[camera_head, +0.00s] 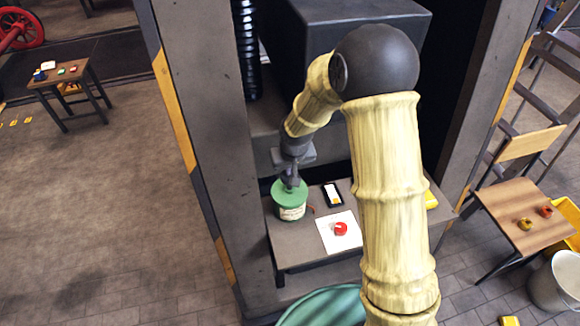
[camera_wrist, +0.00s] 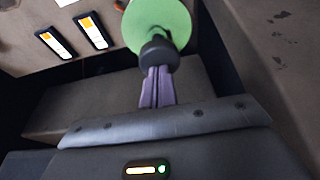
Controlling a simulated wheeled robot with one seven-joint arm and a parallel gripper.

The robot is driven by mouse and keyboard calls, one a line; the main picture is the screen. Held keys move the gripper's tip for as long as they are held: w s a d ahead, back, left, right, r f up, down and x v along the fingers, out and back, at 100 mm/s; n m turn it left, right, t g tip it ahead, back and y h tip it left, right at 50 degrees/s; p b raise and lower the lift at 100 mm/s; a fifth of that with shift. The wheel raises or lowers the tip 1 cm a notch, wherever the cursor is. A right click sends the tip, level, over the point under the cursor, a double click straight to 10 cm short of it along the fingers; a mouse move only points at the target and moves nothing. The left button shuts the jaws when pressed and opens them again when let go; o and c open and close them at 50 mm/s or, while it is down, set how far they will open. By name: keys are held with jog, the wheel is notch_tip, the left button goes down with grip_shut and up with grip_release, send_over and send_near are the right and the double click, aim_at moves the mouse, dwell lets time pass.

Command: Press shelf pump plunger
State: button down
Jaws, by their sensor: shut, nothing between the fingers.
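The shelf pump (camera_head: 291,203) is a round green container with a pale label, standing at the left end of a grey shelf (camera_head: 300,256). In the wrist view its green top (camera_wrist: 172,18) shows with a dark round plunger knob (camera_wrist: 159,52) on it. My gripper (camera_head: 291,185) is over the middle of the pump top, pointing down. In the wrist view my gripper's two fingers (camera_wrist: 157,72) are shut together with nothing between them. Their tips meet the knob in the picture; whether they touch it I cannot tell. My fingers partly hide the plunger in the head view.
Right of the pump lie a dark device (camera_head: 332,195) and a white plate with a red knob (camera_head: 341,229). The wrist view shows two such dark devices (camera_wrist: 92,32). A grey pillar (camera_head: 205,130) stands close on the left. Open floor (camera_head: 90,200) lies beyond it.

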notch_tip(320, 180, down, 4)
jog(key=b, duration=0.3)
jog(key=shift+r, duration=0.15)
jog(key=shift+s, duration=0.15)
jog(key=shift+r, duration=0.1)
notch_tip(320, 180, up, 4)
jog(key=p, duration=0.3)
jog(key=shift+r, duration=0.2)
jog(key=b+v, duration=0.1)
jog(key=v, duration=0.8)
jog(key=shift+r+b, duration=0.3)
jog(key=shift+r, duration=0.1)
jog(key=shift+w+d, duration=0.1)
jog(key=shift+w, duration=0.1)
